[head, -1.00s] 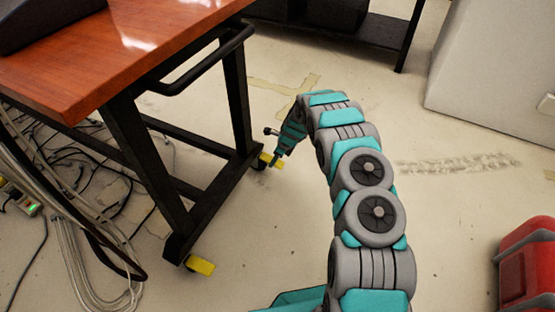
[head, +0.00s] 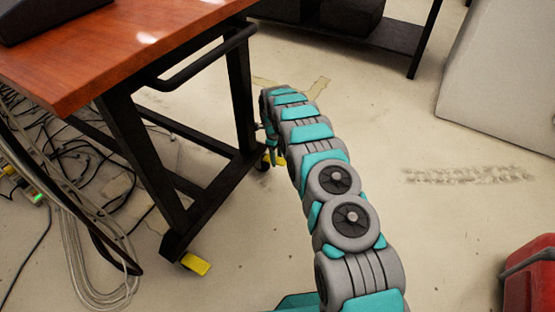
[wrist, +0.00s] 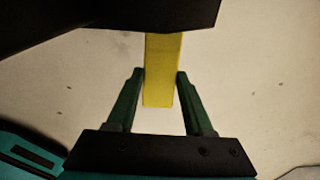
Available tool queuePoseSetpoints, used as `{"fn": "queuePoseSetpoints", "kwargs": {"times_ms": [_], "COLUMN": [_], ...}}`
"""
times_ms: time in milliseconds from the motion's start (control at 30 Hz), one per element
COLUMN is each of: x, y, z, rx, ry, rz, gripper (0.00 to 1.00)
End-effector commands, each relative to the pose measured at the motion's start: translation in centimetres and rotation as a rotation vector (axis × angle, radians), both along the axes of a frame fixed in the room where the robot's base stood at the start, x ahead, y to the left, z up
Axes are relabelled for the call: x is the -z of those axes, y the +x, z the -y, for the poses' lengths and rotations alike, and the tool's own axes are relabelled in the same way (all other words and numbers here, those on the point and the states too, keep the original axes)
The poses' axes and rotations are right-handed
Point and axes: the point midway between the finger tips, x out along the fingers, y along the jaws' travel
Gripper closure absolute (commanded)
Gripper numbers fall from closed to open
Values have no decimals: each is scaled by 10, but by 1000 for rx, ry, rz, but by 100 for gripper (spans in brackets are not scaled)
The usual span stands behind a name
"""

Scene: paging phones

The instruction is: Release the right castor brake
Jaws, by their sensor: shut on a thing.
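The right castor brake (head: 279,161) is a yellow pedal at the foot of the cart's farther leg, partly hidden by my arm in the head view. In the wrist view the yellow pedal (wrist: 162,85) sticks out from under a dark frame edge, between my fingertips. My gripper (wrist: 161,74) is shut on it, one green finger on each side. In the head view my gripper's end hangs steeply down beside the cart leg and is mostly hidden by the arm. The other castor's yellow brake pedal (head: 196,263) sits at the near leg, apart from my gripper.
The cart has a reddish wooden top (head: 110,45) and a black frame with a handle bar (head: 205,58) above my gripper. Cables (head: 85,235) lie on the floor at left. A red case (head: 530,275) stands at lower right.

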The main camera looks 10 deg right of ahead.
Motion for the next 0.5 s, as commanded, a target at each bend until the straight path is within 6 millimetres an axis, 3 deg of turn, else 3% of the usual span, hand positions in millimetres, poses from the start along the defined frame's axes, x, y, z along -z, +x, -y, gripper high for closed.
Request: {"fn": "queuePoseSetpoints", "kwargs": {"times_ms": [500], "x": [-1], "y": [1], "z": [-2], "rx": [-1], "ry": [-38], "rz": [-28], "gripper": [100]}}
